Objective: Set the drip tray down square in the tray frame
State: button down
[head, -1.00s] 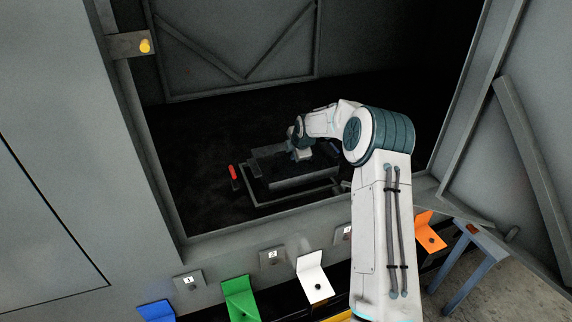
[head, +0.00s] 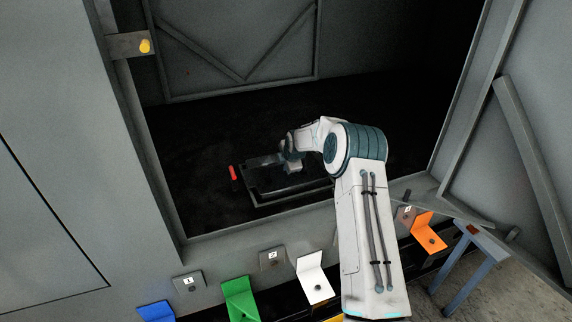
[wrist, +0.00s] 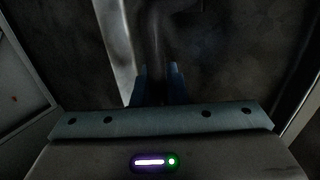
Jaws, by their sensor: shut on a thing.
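In the head view, my gripper (head: 290,160) reaches into the dark enclosure, shut on the drip tray (head: 268,174). The tray is a dark, shallow piece with a grey edge. It sits low within or just over the tray frame (head: 290,198), a grey rectangular outline on the enclosure floor. I cannot tell whether the tray touches the floor or is fully square in the frame; my arm hides the right end. In the wrist view, the two blue fingers (wrist: 159,88) close on a dark upright part of the tray.
A red marker (head: 233,172) stands left of the frame. The enclosure's front sill (head: 215,242) lies before it. Blue, green, white and orange brackets line the outside front, the green one (head: 240,300) near the middle. An open door (head: 520,110) stands at right. The floor behind the frame looks clear.

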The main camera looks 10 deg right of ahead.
jog(key=c, duration=1.5)
grip_release()
jog(key=shift+o, duration=0.2)
jog(key=shift+s+r, duration=0.2)
jog(key=shift+r, duration=0.35)
jog(key=s+r+m+g+h, duration=0.1)
jog(key=s+r+m, duration=0.4)
jog(key=s+r, duration=1.1)
jog(key=s+r+m+g, duration=0.1)
jog(key=s+m, duration=0.6)
jog(key=s, duration=1)
jog(key=s+r+m+g, duration=0.2)
jog(key=s+m, duration=0.6)
jog(key=s, duration=1)
jog(key=shift+s+r+g+p, duration=0.15)
jog(key=shift+g+p, duration=0.15)
jog(key=shift+a, duration=0.1)
